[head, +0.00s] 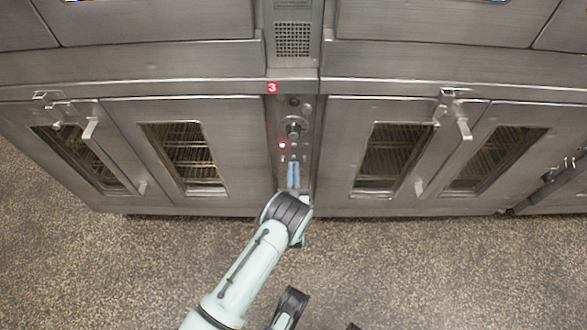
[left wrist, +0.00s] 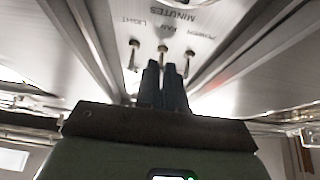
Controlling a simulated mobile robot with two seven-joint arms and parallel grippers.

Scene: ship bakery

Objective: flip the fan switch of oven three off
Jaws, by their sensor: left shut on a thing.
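Oven three's control panel (head: 308,112) stands upright between two pairs of glass doors, below a red "3" label (head: 272,87). In the left wrist view, three metal toggle switches sit in a row under the words POWER, FAN and LIGHT. The fan switch (left wrist: 162,49) is the middle one, between the light switch (left wrist: 134,44) and the power switch (left wrist: 188,54). My left gripper (head: 293,165) reaches up to the panel from below. Its dark fingers (left wrist: 161,66) are shut at the fan switch and hide its lower part. My right gripper is not in view.
Door handles (head: 90,129) and (head: 464,128) stick out on both sides. The speckled floor (head: 420,270) in front is clear.

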